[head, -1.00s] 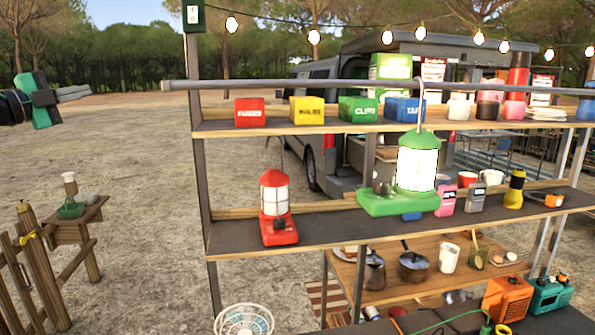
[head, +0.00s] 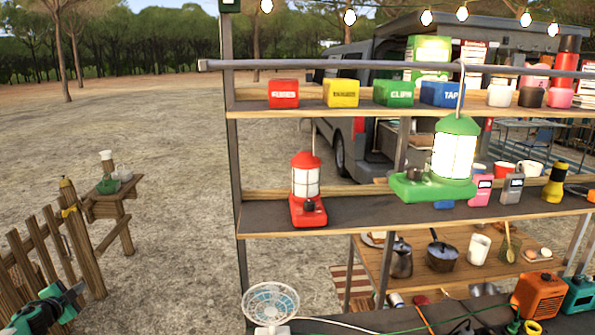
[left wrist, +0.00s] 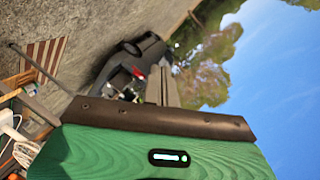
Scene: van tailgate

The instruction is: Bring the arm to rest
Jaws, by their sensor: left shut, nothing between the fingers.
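My left gripper (head: 79,289) is at the bottom left corner of the head view, in front of the wooden fence in the picture. Its green and dark body shows, and its fingers are shut with nothing between them. It is well apart from the shelf rack. In the left wrist view, a green housing with a small lit display and a dark brown bar fill the lower part. My right gripper is in neither view.
A wooden fence (head: 45,250) and small wooden stand (head: 115,205) are at left. A fan (head: 270,303) stands below. Open ground lies between stand and rack.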

